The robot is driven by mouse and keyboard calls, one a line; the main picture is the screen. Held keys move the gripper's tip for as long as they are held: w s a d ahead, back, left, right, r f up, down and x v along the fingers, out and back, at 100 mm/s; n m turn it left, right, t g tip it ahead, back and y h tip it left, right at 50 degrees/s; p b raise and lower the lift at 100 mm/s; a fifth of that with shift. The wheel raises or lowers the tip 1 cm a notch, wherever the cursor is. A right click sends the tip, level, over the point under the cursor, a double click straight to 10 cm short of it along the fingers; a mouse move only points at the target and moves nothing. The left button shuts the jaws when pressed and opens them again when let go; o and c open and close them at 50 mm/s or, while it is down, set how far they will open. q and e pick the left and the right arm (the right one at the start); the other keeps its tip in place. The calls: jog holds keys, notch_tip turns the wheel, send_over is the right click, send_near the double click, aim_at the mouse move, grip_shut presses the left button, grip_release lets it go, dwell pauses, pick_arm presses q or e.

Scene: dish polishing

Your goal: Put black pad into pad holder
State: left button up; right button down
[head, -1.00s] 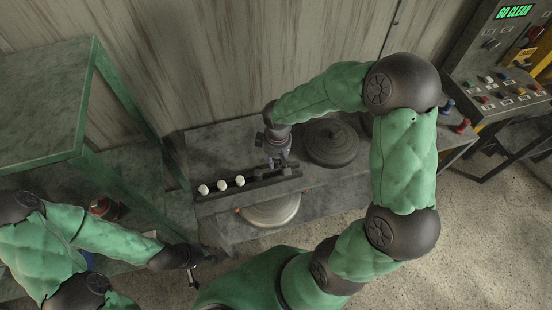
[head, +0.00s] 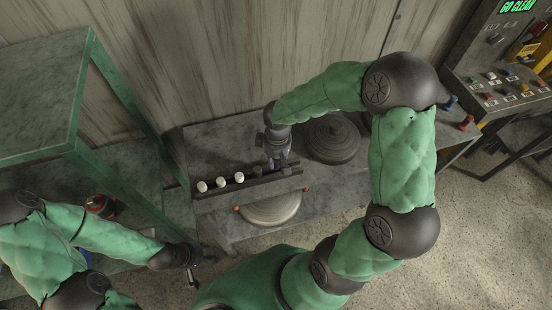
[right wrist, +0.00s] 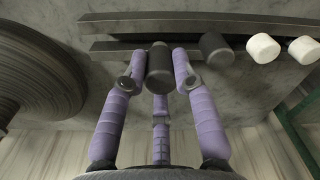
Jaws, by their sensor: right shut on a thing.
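The pad holder (head: 215,190) is a dark two-bar rail on the grey bench; it shows at the top of the right wrist view (right wrist: 110,17). Several white pads (head: 220,183) stand in its left part. My right gripper (head: 278,163) is over the rail's right part. In the right wrist view, its purple fingers (right wrist: 160,75) are shut on a black pad (right wrist: 160,62). This pad's far end overlaps the rail; whether it is seated cannot be told. Another black pad (right wrist: 216,47) stands beside it. My left gripper (head: 193,276) hangs at lower left, its opening unclear.
A dark ridged round piece (head: 332,138) lies right of my right gripper. A metal dish (head: 270,211) with orange-tipped clamps is in front of the rail. A green-framed table (head: 45,90) stands left, and a button console (head: 500,90) right.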

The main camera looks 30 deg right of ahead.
aim_at(276, 164)
jog(key=shift+f+b, duration=1.2)
jog(key=shift+f, duration=0.3)
jog(key=c, duration=0.9)
grip_release()
jog(key=shift+r, duration=0.1)
notch_tip(276, 164, up, 12)
jog(key=shift+s+d+f, duration=0.1)
